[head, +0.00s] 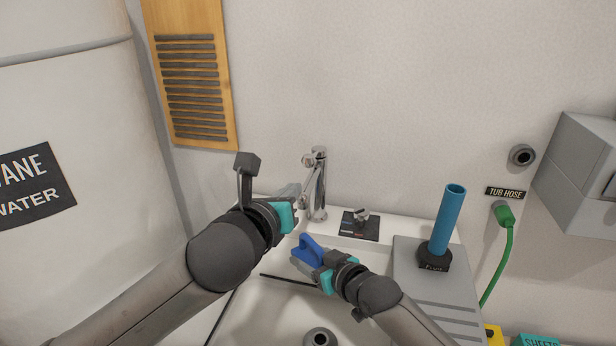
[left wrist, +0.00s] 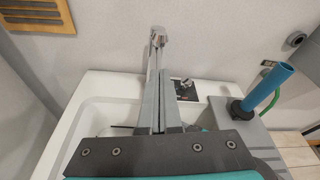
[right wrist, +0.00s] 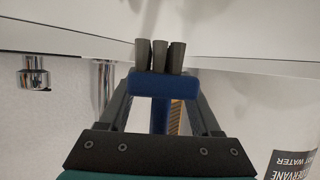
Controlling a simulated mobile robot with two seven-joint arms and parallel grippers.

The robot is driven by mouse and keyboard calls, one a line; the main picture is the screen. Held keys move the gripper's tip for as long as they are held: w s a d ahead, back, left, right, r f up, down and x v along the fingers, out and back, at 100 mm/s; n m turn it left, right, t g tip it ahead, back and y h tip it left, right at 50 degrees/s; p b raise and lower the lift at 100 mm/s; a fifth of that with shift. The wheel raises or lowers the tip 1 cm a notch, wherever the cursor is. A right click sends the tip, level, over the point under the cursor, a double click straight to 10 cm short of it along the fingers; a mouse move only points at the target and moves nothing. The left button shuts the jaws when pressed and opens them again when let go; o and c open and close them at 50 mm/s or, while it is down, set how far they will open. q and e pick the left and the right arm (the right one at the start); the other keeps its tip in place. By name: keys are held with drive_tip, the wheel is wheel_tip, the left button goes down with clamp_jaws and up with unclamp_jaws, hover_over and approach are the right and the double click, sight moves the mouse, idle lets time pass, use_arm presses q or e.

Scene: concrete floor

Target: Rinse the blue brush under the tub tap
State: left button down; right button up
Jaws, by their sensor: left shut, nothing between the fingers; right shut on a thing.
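The chrome tub tap (head: 317,185) stands at the back of the white tub (head: 275,298); no water shows. My left gripper (head: 297,195) is shut and empty, its fingertips close to the tap in the head view. In the left wrist view the shut fingers point at the tap (left wrist: 158,36); I cannot tell if they touch. My right gripper (head: 308,256) is shut on the blue brush (head: 310,245), held over the tub, lower than the left. The right wrist view shows the brush (right wrist: 163,86) between the fingers with dark bristle tufts. The tap spout (right wrist: 34,76) shows to the left there.
A dark plate with a knob (head: 360,222) sits on the tub's back ledge. A blue tube (head: 447,215) stands in a black holder on the grey drainboard (head: 440,292) at right. A green hose (head: 508,250) hangs on the wall. A large white tank (head: 80,120) stands left.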

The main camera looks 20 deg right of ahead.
sight(308, 188)
use_arm(q)
drive_tip(key=shift+m, duration=0.4)
drive_tip(key=shift+x, duration=4.9)
drive_tip(key=shift+d+f, duration=0.1)
drive_tip(key=shift+r, duration=0.9)
